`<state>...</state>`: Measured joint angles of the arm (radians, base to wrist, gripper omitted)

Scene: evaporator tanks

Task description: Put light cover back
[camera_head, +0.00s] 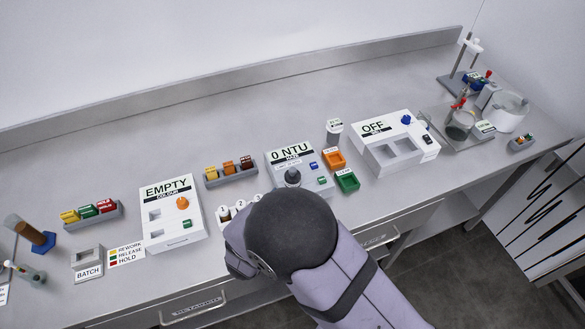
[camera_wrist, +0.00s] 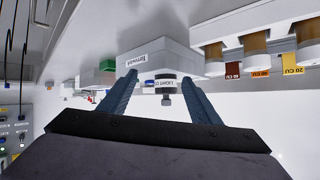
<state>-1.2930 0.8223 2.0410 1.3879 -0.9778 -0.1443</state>
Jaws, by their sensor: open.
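The light cover (camera_wrist: 166,88) is a small dark cap with a white label and a black knob. The wrist view is upside down and shows it between and beyond my fingertips, against the white haze unit (camera_wrist: 150,59). In the head view a dark round piece (camera_head: 292,176) stands on the haze unit (camera_head: 275,160), which reads 0 NTU; it looks like the same cover. Whether it is fully seated I cannot tell. My gripper (camera_wrist: 160,81) is open and empty, its fingers apart from the cover. In the head view my arm hides the gripper.
A rack of colour vials (camera_head: 230,172) stands left of the haze unit. Orange (camera_head: 334,159) and green (camera_head: 347,181) trays sit to its right, before the OFF unit (camera_head: 394,145). Small white-capped vials (camera_head: 227,211) stand beside my arm. Bench is clear behind the units.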

